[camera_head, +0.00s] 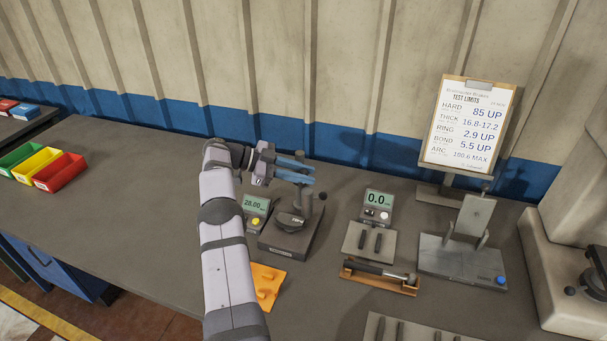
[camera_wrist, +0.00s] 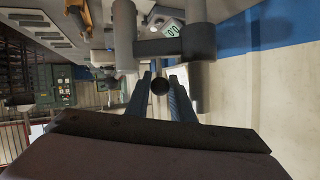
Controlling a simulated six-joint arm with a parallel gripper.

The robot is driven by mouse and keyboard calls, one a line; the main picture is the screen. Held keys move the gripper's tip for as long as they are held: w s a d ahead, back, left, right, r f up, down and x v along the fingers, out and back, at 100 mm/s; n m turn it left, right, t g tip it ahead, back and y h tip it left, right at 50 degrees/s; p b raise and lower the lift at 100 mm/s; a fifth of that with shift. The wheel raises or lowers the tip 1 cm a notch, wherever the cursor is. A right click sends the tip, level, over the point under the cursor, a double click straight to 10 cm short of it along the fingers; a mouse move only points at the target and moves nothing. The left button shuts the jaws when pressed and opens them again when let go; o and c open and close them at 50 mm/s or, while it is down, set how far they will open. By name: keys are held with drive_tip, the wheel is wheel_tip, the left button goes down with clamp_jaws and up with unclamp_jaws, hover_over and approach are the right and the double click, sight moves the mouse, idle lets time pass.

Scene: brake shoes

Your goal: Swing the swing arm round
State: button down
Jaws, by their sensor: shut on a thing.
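The swing arm belongs to the small bench gauge (camera_head: 291,232), which has a dark base, a round dial and an upright post. My gripper (camera_head: 309,176) reaches in from the left at the upper part of that post, its two blue fingers pointing right. In the wrist view my gripper (camera_wrist: 160,84) has its fingers on either side of a round dark knob (camera_wrist: 160,86) and is shut on it. A dark crossbar (camera_wrist: 160,47) of the swing arm shows beyond, between grey cylinders. The exact contact is partly hidden.
A display reading 28.00 (camera_head: 256,204) stands left of the gauge. An orange holder (camera_head: 267,284) lies in front. Right are a 0.0 tester (camera_head: 378,208), a tool in an orange rack (camera_head: 380,276) and a grey fixture (camera_head: 463,259). Coloured bins (camera_head: 60,172) sit far left.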

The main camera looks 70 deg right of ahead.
drive_tip(key=c, duration=1.8)
unclamp_jaws()
drive_tip(key=shift+r, duration=0.1)
drive_tip(key=shift+r+b, duration=0.3)
drive_tip(key=shift+r, duration=0.4)
wheel_tip(320, 180, up, 9)
drive_tip(key=shift+f+p, duration=0.15)
drive_tip(key=shift+p, duration=0.65)
